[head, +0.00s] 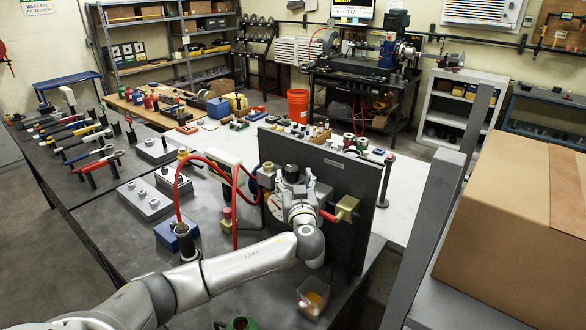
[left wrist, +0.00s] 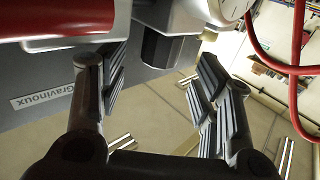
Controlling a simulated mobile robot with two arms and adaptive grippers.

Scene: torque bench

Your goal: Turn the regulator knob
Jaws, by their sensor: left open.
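The upright dark panel (head: 365,190) stands on the grey bench and carries the regulator, a round white gauge (head: 275,206) and a brass valve (head: 347,208) with a red lever. My left gripper (head: 296,190) is in front of the panel at the regulator. In the left wrist view my left gripper (left wrist: 164,92) is open, with the knob just beyond the gap between its pads. Contact cannot be seen. My right gripper is not in view.
Red hoses (head: 235,195) loop left of the panel. A cardboard box (head: 520,230) and grey posts (head: 440,210) crowd the right. Tools and blocks cover the bench behind and left.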

